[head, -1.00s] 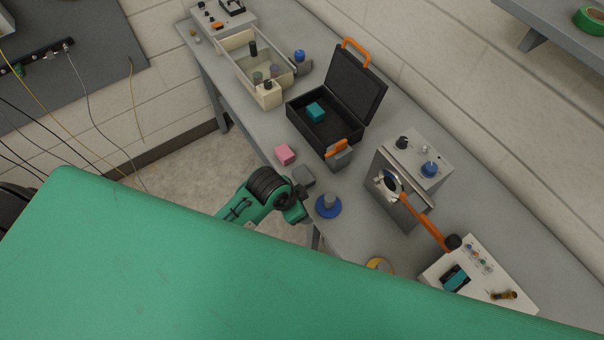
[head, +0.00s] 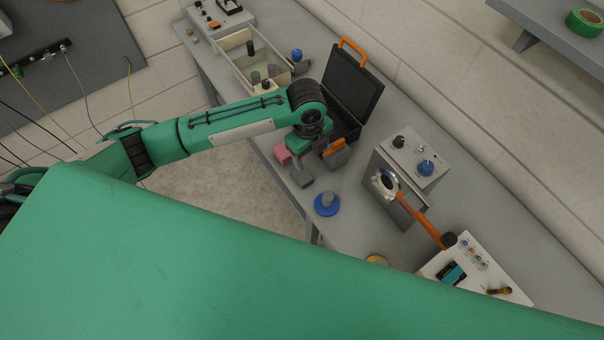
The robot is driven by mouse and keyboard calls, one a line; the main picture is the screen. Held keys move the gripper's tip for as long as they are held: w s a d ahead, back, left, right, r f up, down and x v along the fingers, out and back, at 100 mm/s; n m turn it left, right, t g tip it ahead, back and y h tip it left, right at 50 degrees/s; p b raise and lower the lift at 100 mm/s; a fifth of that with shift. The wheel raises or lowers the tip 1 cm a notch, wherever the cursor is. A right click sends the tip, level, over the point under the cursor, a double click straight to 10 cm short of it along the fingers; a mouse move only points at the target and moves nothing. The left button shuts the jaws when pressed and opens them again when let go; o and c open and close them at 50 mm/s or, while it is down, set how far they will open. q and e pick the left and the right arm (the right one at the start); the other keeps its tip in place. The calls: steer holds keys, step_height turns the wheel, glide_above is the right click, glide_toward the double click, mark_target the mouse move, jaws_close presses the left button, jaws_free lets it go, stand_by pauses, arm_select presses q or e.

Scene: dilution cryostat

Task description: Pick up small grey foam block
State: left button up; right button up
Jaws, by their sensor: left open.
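The small grey foam block (head: 302,180) lies on the grey bench near its front edge, just right of a pink block (head: 282,153). My left gripper (head: 299,165) hangs over the grey block from above, fingers pointing down. The gripper is open, with nothing seen in it. Its dark fingers overlap the upper part of the block, so I cannot tell whether they touch it or are around it. My right gripper is not in view.
An open black case (head: 352,92) stands behind my left gripper, partly hidden by my arm. A blue-based round piece (head: 327,205) stands to the right of the block. A grey box with knobs (head: 412,160) stands further right. A cream divided bin (head: 232,62) is at the upper left.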

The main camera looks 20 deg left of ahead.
arm_select(q)
steer(key=w+a+r+m, duration=0.1)
steer(key=a, duration=0.1)
steer(key=p, duration=0.2)
glide_above(302, 173)
steer(key=shift+y, duration=0.4)
steer(key=f, duration=0.8)
steer(key=shift+w+d, duration=0.15)
steer(key=shift+w, duration=0.15)
steer(key=f+p, duration=0.1)
steer(key=f, duration=0.2)
steer(key=f+p, duration=0.1)
steer(key=shift+s+f+p, duration=0.3)
steer(key=shift+s+f, duration=0.05)
steer(key=shift+s, duration=0.05)
steer(key=shift+f, duration=0.35)
steer(key=shift+c, duration=0.3)
steer(key=c, duration=1)
